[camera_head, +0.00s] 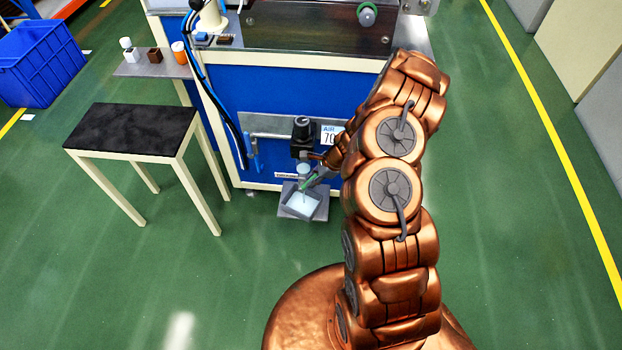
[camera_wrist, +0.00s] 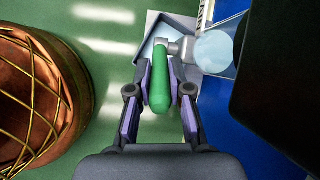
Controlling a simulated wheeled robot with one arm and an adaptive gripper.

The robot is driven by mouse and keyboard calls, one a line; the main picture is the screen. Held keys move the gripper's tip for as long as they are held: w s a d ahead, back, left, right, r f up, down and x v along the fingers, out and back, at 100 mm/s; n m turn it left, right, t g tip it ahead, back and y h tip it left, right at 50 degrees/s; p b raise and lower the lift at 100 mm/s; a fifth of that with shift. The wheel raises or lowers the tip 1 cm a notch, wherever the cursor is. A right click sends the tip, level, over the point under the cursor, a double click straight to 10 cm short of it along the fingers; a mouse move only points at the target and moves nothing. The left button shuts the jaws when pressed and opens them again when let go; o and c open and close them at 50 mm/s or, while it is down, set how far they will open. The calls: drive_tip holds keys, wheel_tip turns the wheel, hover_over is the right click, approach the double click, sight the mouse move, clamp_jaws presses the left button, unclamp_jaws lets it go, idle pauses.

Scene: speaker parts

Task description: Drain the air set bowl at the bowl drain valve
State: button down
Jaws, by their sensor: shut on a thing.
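The air set (camera_head: 302,127) has a black knob and body on the blue machine front. Its bowl (camera_head: 303,169) hangs below and shows as a pale blue round shape in the wrist view (camera_wrist: 213,50). The drain valve (camera_wrist: 181,47) is a silver fitting beside the bowl, with a green lever handle (camera_wrist: 160,90). My gripper (camera_wrist: 161,78) is shut on the green handle, one finger on each side. In the head view my gripper (camera_head: 318,176) is at the valve, partly hidden by my arm. A grey tray (camera_head: 288,206) with a pale blue surface inside sits below.
A black-topped table (camera_head: 130,128) stands to the left. A small shelf (camera_head: 140,69) with small parts juts from the machine (camera_head: 275,95). A blue crate (camera_head: 40,62) is at the far left. Green floor in front is clear.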

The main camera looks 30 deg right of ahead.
drive_tip(key=shift+a, duration=0.1)
drive_tip(key=c, duration=1.1)
unclamp_jaws()
drive_tip(key=v, duration=1.2)
